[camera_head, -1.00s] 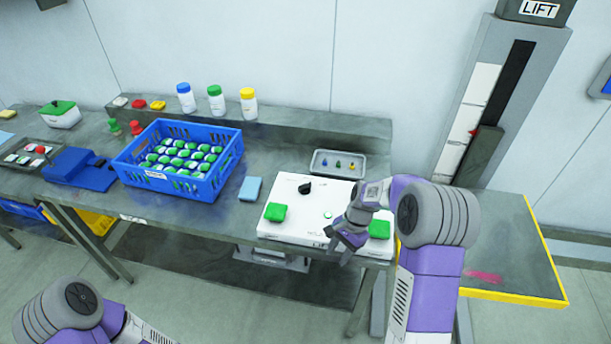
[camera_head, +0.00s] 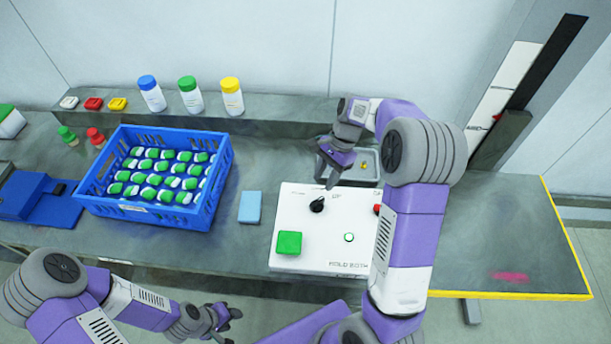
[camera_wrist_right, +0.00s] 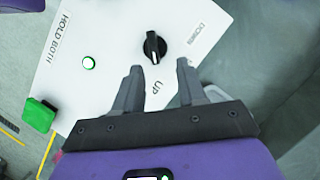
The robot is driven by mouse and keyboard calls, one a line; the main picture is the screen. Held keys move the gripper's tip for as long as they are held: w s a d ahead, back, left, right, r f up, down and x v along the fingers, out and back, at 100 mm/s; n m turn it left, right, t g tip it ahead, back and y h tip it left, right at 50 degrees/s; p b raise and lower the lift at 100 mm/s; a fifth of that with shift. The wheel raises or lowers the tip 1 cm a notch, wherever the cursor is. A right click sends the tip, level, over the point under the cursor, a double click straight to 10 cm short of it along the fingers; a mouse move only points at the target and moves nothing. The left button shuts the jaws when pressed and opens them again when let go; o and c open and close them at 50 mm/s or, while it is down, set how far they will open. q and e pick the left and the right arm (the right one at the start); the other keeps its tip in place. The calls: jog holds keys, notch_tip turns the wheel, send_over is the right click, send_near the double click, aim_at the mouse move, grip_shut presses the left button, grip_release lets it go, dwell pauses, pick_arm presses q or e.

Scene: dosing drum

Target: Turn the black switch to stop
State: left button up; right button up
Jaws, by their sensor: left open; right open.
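The black switch (camera_head: 317,205) is a knob on the white control panel (camera_head: 300,262), near its back edge and beside the word UP. In the right wrist view the knob (camera_wrist_right: 155,46) lies just beyond and between the fingertips, with UP and DOWN printed on either side. My right gripper (camera_head: 332,172) is open and empty, above the panel's back edge, apart from the knob; its fingers also show in the right wrist view (camera_wrist_right: 160,72). My left gripper (camera_head: 232,325) is open and empty, low in front of the bench.
A green button (camera_head: 289,243), a small green light (camera_head: 349,237) and a partly hidden red button (camera_head: 377,209) are on the panel. A grey tray (camera_head: 325,172) stands behind it. A blue crate (camera_head: 150,213) and a light blue block (camera_head: 250,207) are to the left.

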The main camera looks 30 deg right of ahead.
aim_at(317, 201)
jog(key=x, duration=0.3)
jog(key=s+b+x, duration=0.1)
jog(key=x, duration=0.3)
jog(key=shift+s, duration=0.15)
grip_shut()
